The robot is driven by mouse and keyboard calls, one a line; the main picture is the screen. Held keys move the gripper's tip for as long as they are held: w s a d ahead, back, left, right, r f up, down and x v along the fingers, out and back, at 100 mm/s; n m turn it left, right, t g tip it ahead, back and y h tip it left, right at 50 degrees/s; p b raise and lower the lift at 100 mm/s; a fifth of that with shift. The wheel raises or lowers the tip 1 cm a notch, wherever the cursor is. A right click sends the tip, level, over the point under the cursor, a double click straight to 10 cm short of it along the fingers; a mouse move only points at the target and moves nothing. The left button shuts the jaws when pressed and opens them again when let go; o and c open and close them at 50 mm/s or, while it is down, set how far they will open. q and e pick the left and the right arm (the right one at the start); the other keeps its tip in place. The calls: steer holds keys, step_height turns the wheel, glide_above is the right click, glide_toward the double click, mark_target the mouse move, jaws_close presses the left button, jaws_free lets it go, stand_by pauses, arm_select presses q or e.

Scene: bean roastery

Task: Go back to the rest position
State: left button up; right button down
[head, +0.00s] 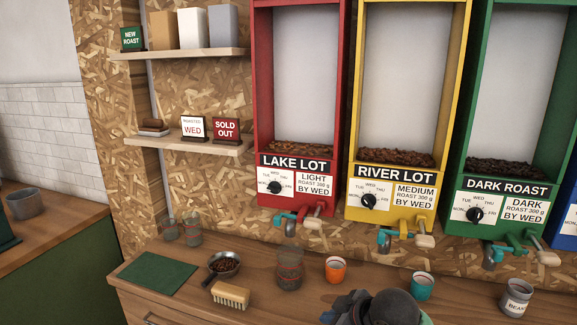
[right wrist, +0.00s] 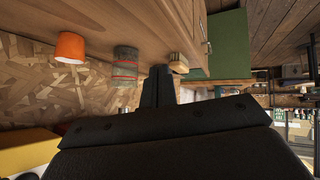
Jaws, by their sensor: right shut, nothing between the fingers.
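My right gripper (head: 345,306) is at the bottom edge of the head view, in front of the counter, with its dark wrist beside it. In the right wrist view its fingers (right wrist: 160,84) are together with nothing between them. They point toward the counter items, with the glass jar (right wrist: 125,66) and the brush (right wrist: 178,62) near the fingertips in the picture. I cannot tell the exact gap to them. My left gripper is not in view.
The wooden counter (head: 262,303) holds a green mat (head: 155,275), a pan of beans (head: 223,264), a brush (head: 231,295), a jar (head: 290,270), an orange cup (head: 335,270), a teal cup (head: 422,286) and a bean tin (head: 516,298). Red (head: 290,185), yellow (head: 392,195) and green (head: 505,205) dispensers hang behind.

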steer(key=s+d+f+m+g+h, duration=0.25)
steer(key=s+d+f+m, duration=0.3)
steer(key=s+f, duration=0.7)
steer(key=s+d+f+m+g+h, duration=0.1)
steer(key=s+d+f+m+h, duration=0.4)
steer(key=s+f, duration=0.75)
steer(key=s+a+f+g+y, duration=0.1)
steer(key=s+f, duration=0.2)
steer(key=f, duration=1.4)
steer(key=s+a+f+n+g, duration=0.1)
steer(key=s+f, duration=0.2)
steer(key=f, duration=1.5)
steer(key=shift+s+a+f+y, duration=0.15)
steer(key=shift+s+a+y, duration=0.1)
steer(key=shift+s+y, duration=0.1)
steer(key=shift+g, duration=0.25)
